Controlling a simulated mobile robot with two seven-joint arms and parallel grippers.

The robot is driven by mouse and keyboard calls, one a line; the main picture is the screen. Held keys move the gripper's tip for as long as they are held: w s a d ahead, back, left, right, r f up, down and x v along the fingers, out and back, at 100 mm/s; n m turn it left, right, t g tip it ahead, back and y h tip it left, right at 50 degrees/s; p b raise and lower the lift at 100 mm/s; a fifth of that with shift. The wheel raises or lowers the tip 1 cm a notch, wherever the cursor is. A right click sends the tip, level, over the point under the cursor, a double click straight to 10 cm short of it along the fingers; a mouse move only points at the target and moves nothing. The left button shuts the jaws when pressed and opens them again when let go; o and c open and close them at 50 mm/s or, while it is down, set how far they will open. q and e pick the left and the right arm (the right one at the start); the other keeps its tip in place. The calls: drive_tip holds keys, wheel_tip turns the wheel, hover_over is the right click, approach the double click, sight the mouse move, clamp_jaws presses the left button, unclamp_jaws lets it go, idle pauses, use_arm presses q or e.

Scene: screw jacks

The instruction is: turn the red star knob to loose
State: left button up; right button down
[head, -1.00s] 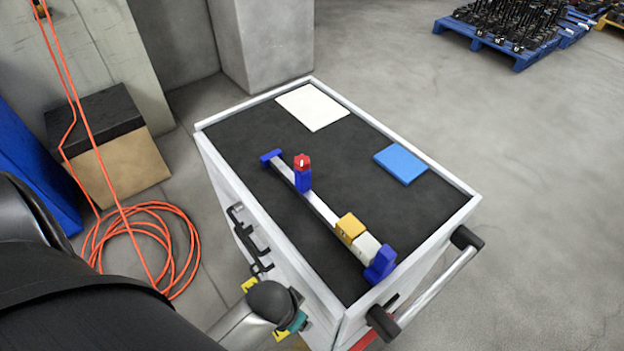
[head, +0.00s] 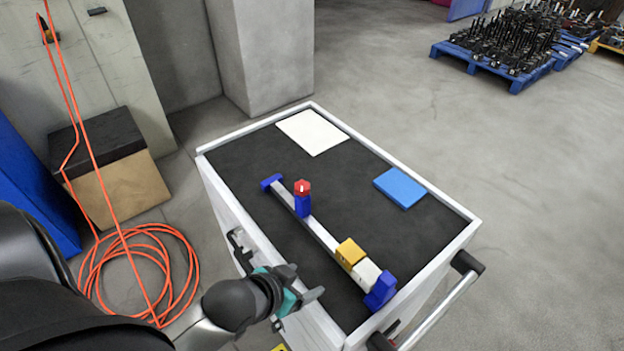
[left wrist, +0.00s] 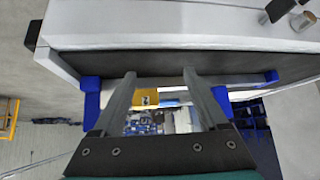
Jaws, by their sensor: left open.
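The red star knob (head: 302,187) sits on top of a blue block (head: 303,206) on a pale rail (head: 320,232). The rail lies on the cart's dark top, with a blue piece at each end and a yellow block (head: 350,252) towards its near end. A white mark shows on the knob's face. My left gripper (head: 302,283) is open and empty over the cart's near left edge, well short of the knob. In the left wrist view the open fingers (left wrist: 160,76) show with the yellow block (left wrist: 147,98) seen between them; I cannot make out the knob there. My right gripper is out of view.
The cart (head: 259,125) has a raised white rim and a push handle (head: 440,310) at its near right. A white sheet (head: 311,132) and a blue pad (head: 399,188) lie on its top. An orange cable (head: 140,262) is coiled on the floor at left.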

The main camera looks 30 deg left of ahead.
sight(308, 183)
use_arm(q)
drive_tip(key=w+a+t, duration=0.1)
drive_tip(key=a, duration=0.1)
drive_tip(key=w+a+t+h, duration=0.1)
drive_tip(key=t, duration=0.1)
drive_tip(key=w+a+r+t, duration=0.1)
drive_tip(key=w+a+t, duration=0.1)
drive_tip(key=shift+w+a, duration=0.1)
drive_tip(key=shift+a, duration=0.25)
drive_tip(key=a+r+t+h, duration=0.2)
drive_tip(key=a+r+t, duration=0.25)
drive_tip(key=a, duration=0.25)
drive_tip(key=x, duration=0.5)
drive_tip(key=b+x, duration=0.1)
drive_tip(key=x, duration=0.9)
drive_tip(key=shift+w+d+r, duration=0.1)
drive_tip(key=shift+d+r, duration=0.15)
drive_tip(key=shift+d, duration=0.1)
clamp_jaws()
